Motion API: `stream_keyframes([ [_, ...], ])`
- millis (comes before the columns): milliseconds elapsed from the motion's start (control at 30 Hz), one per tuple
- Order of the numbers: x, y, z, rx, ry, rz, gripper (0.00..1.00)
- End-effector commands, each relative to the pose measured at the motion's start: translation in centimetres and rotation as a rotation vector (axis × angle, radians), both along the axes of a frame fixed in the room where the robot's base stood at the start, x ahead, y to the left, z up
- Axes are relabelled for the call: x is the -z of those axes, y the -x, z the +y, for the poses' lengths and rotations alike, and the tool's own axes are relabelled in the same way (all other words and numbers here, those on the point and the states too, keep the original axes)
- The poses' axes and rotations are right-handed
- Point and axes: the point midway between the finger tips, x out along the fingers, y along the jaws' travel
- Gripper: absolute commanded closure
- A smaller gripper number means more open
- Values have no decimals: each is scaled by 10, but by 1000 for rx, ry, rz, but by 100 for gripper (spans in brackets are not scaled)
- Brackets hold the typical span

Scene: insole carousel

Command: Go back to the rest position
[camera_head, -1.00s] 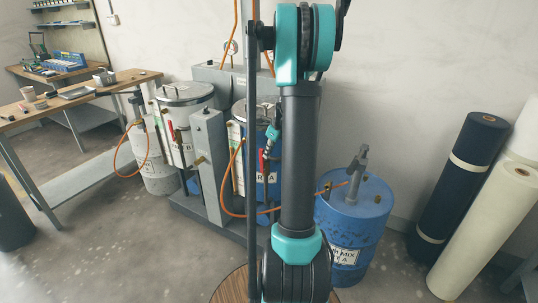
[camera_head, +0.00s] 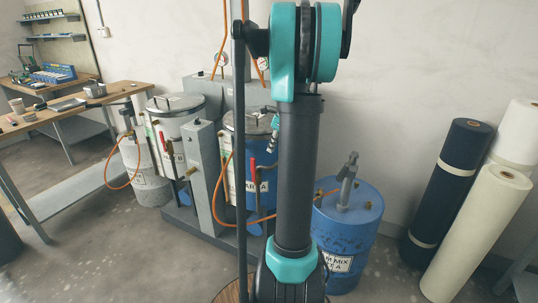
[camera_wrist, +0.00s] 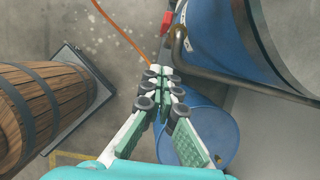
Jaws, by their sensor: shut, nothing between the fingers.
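My gripper (camera_wrist: 160,80) is in the wrist view, its fingers closed together at the tips with nothing between them. It hangs over the floor between a wooden barrel and the blue drums. In the head view my raised arm fills the middle of the picture, and my gripper is not visible there.
The wooden barrel (camera_wrist: 70,95) stands left of my gripper on a dark base. A blue drum (camera_head: 348,225) stands right of my arm in the head view. Behind are a pump unit with tanks (camera_head: 178,105), orange hoses, a workbench (camera_head: 75,110) and fabric rolls (camera_head: 450,185). Open floor lies at left front.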

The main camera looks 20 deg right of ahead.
Motion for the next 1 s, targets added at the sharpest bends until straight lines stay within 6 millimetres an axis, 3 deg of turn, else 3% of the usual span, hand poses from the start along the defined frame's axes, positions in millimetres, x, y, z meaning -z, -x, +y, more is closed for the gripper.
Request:
stream_keyframes([
  [233,-5,3,1,-12,5,-3,100],
  [367,-2,14,21,-135,53,-26,100],
  [467,6,33,50,-345,136,-65,100],
  [700,34,101,124,-1000,387,-175,100],
  [1000,80,198,183,-1826,693,-277,100],
])
